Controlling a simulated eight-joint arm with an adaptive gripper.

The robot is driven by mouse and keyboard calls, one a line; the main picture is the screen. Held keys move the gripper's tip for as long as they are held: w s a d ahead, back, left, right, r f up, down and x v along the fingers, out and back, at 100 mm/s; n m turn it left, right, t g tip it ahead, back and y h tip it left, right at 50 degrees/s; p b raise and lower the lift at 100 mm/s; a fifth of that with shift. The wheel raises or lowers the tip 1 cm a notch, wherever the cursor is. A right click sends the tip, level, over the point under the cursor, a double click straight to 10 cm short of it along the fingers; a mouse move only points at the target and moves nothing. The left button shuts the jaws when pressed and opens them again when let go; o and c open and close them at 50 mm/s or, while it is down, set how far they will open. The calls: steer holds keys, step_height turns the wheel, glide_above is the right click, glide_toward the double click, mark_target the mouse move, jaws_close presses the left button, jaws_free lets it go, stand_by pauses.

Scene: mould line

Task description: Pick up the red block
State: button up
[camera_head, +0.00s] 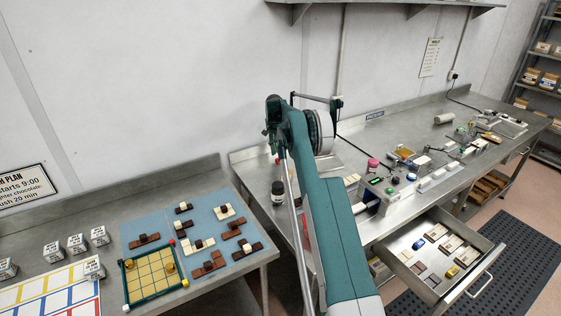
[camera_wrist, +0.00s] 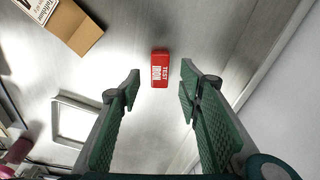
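The red block (camera_wrist: 160,69) lies on the bare metal surface in the wrist view, with white lettering that seems to read "TEST IRON". My gripper (camera_wrist: 159,84) is open and empty, with one green finger on each side of the block in the picture. The block shows between and slightly beyond the fingertips, and neither finger touches it. I cannot tell the height of the fingers above it.
In the wrist view, a brown cardboard box (camera_wrist: 84,36) stands upper left, a metal frame (camera_wrist: 77,122) lies left, and a raised ledge runs along the right. In the head view, an open drawer (camera_head: 405,275) juts out front right. A dark jar (camera_head: 278,190) stands left of my arm.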

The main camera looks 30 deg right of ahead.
mark_target(280, 158)
steer(key=shift+d+f, duration=0.2)
steer(key=shift+f, duration=1.45)
steer(key=c, duration=0.9)
